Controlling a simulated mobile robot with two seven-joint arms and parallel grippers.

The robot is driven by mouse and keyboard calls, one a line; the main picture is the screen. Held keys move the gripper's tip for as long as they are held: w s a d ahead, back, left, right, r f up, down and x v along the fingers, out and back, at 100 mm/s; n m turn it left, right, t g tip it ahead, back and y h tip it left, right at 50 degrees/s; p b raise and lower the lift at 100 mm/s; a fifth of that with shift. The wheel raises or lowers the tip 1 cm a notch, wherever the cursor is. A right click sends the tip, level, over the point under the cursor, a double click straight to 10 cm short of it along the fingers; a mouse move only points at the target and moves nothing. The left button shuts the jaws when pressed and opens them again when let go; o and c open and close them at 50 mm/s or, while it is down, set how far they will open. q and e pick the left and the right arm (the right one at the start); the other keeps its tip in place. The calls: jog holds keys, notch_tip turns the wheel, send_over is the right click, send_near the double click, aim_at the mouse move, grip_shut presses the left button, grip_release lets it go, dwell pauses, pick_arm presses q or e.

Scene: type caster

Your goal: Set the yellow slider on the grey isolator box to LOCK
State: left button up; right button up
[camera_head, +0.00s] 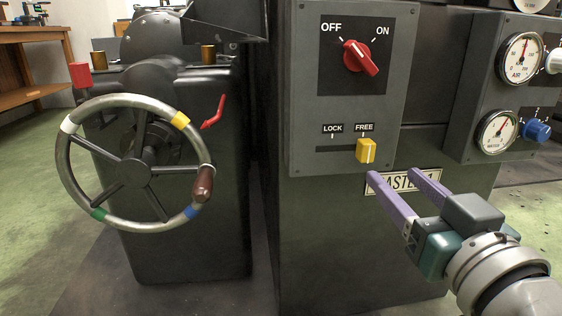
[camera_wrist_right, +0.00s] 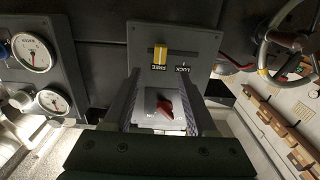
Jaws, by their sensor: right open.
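The grey isolator box (camera_head: 305,110) is on the front of the dark machine. Its yellow slider (camera_head: 366,150) sits at the right end of a dark horizontal slot (camera_head: 332,149), below the FREE label (camera_head: 364,127). The LOCK label (camera_head: 332,128) is above the slot's left part. My right gripper (camera_head: 402,180) is open and empty, below and to the right of the slider, apart from it. In the right wrist view the slider (camera_wrist_right: 160,55) shows beyond the open fingers (camera_wrist_right: 161,95), under the inverted FREE side of the box (camera_wrist_right: 203,44). My left gripper is out of view.
A red OFF/ON knob (camera_head: 360,57) is above the slider on the same box. AIR (camera_head: 520,59) and lower (camera_head: 497,131) gauges and a blue knob (camera_head: 537,130) are to the right. A handwheel (camera_head: 135,172) stands left. A nameplate (camera_head: 432,185) lies behind the fingers.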

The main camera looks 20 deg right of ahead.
aim_at(369, 152)
jog(key=b+x, duration=0.3)
jog(key=x, duration=0.4)
jog(key=shift+w+f+b, duration=0.1)
jog(key=shift+w+b, duration=0.05)
jog(key=shift+b, duration=0.2)
jog(key=shift+w+d, duration=0.2)
jog(key=shift+w, duration=0.5)
jog(key=shift+c, duration=0.2)
jog(key=c, duration=0.3)
grip_shut()
